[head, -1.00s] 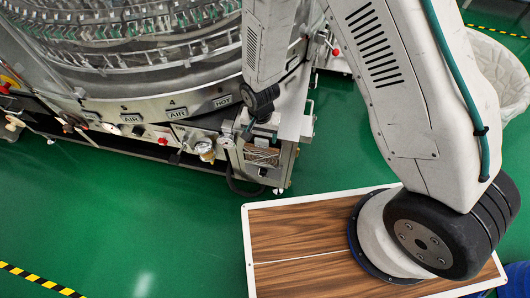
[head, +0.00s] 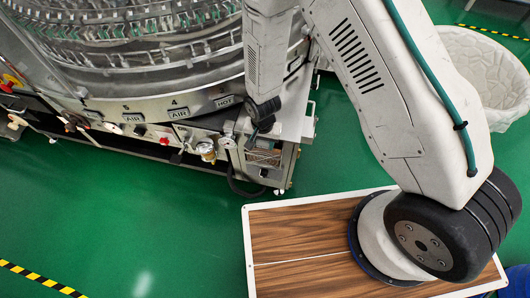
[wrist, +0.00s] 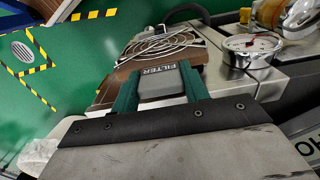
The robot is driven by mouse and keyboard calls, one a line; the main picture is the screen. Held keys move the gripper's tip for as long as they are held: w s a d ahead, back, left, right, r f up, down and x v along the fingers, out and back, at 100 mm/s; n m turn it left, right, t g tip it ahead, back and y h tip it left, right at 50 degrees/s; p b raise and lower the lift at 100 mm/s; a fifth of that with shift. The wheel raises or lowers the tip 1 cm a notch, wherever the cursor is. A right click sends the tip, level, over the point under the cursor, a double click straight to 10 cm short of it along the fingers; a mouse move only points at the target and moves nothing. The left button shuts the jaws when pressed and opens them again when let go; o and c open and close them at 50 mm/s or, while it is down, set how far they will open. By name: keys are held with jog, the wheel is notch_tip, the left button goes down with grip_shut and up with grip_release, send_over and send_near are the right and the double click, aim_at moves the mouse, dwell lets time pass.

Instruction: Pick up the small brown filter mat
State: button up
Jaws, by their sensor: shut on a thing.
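My gripper's green fingers (wrist: 158,88) stand on both sides of a grey block (wrist: 160,84) marked FILTER in the wrist view. They are shut on this block. Directly behind it is the brown filter mat (wrist: 196,56), with a wire guard (wrist: 158,44) over it. I cannot tell whether the grey block is joined to the mat. In the head view my gripper (head: 263,128) is at the box on the washer's front corner, and its fingertips are hard to make out.
A pressure gauge (wrist: 250,43) sits close to the right of the filter box in the wrist view. The washer (head: 150,100) fills the upper left of the head view. A lined bin (head: 485,75) stands at upper right. Green floor is clear at lower left.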

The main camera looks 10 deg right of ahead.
notch_tip(320, 180, up, 30)
jog(key=shift+r, duration=0.25)
dwell(2.5)
dwell(0.4)
